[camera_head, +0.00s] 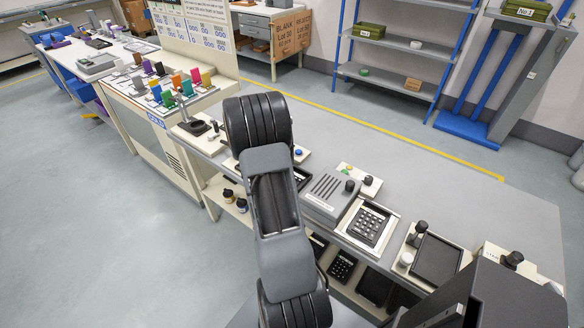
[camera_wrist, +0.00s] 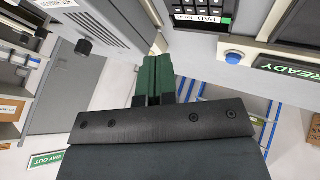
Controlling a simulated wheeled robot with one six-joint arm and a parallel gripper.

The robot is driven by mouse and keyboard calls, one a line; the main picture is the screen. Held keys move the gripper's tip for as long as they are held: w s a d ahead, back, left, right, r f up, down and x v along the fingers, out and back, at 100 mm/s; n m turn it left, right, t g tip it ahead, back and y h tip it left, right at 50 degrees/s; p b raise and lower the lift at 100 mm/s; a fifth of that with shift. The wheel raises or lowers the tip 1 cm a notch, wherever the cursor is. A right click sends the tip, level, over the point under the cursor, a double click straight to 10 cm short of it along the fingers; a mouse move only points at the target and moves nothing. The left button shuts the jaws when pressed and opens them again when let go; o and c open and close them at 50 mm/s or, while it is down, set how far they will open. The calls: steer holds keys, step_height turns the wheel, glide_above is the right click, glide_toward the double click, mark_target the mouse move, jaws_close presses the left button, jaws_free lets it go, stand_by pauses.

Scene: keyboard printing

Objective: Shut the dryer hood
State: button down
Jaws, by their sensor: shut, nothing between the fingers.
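A grey box with dark slots on top and a pale label (camera_head: 322,198), which looks like the dryer hood, sits on the bench right of my arm in the head view. A black knob (camera_head: 349,186) stands at its right side. In the wrist view a grey housing (camera_wrist: 100,22) with a white label and a black knob (camera_wrist: 83,46) shows at upper left, apart from the fingers. I cannot tell whether the hood is open or shut. My gripper (camera_wrist: 153,62) has its green fingers together and holds nothing. In the head view my arm hides it.
A keypad in a pale tray (camera_head: 369,226) sits right of the grey box, then a dark tray (camera_head: 437,259). A blue button (camera_wrist: 233,57) and a READY sign (camera_wrist: 288,66) show in the wrist view. The bench's far strip (camera_head: 430,190) is clear.

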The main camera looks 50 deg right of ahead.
mark_target(346, 200)
steer(key=p+x, duration=0.1)
steer(key=x, duration=0.8)
steer(key=shift+s+p, duration=0.2)
steer(key=shift+p, duration=0.15)
steer(key=shift+s+a+r+p, duration=0.15)
steer(key=shift+s+p, duration=0.3)
steer(key=shift+s, duration=1.35)
steer(key=shift+s, duration=0.2)
steer(key=s+b, duration=0.5)
steer(key=s, duration=0.2)
steer(key=s+b, duration=0.5)
steer(key=s, duration=0.2)
steer(key=shift+s+f, duration=0.2)
steer(key=shift+s, duration=0.05)
steer(key=shift+s+a+r, duration=0.1)
steer(key=shift+s, duration=0.25)
